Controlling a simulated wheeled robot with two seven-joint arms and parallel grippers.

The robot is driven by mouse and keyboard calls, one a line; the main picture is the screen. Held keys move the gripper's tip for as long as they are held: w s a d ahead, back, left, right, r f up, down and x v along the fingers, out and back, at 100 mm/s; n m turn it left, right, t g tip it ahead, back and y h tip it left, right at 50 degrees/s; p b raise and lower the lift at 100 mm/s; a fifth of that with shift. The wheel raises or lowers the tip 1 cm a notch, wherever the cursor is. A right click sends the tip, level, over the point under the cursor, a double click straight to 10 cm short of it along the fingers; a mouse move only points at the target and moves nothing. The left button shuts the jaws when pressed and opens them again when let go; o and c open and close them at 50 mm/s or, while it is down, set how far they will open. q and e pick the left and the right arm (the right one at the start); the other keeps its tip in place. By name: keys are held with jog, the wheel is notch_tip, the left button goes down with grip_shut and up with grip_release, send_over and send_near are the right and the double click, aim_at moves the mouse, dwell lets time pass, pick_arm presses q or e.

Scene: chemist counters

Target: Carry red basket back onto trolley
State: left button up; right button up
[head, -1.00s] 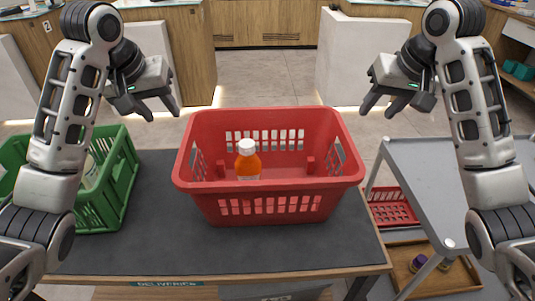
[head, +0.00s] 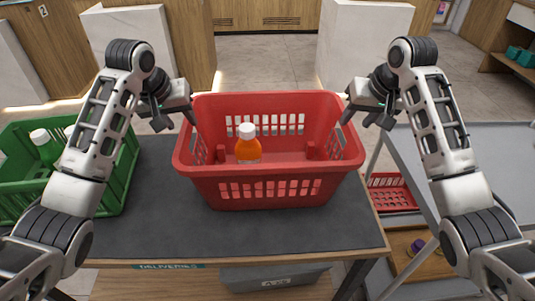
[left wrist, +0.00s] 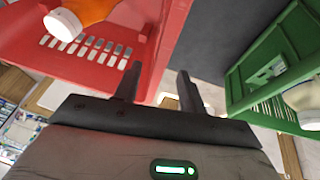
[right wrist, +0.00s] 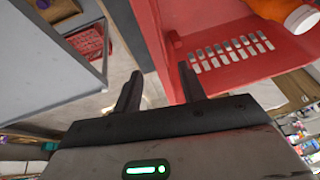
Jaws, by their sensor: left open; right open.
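The red basket (head: 270,188) stands upright on the dark counter mat, with an orange bottle with a white cap (head: 248,146) inside. My left gripper (head: 178,122) is open at the basket's left side wall; in the left wrist view its fingers (left wrist: 158,88) point toward that wall (left wrist: 150,45). My right gripper (head: 365,118) is open at the right side wall; in the right wrist view its fingers (right wrist: 160,88) are beside that wall (right wrist: 150,30). I cannot tell whether any finger touches the basket. The grey trolley (head: 405,160) stands right of the counter.
The trolley's top is bare in the visible part. A smaller red basket (head: 390,195) and a wooden tray (head: 425,265) sit lower on the trolley.

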aim_at(184, 125)
pick_arm(q)
jog(key=x, duration=0.5)
jog(key=shift+w+f, duration=0.2)
jog(key=shift+f, duration=0.15)
pick_arm(e)
jog(key=x, duration=0.5)
jog(key=shift+w+a+f, duration=0.1)
jog(key=shift+f, duration=0.25)
pick_arm(q)
grip_shut()
pick_arm(e)
grip_shut()
pick_arm(q)
jog(key=shift+r, duration=0.1)
pick_arm(e)
jog(key=shift+r, duration=0.1)
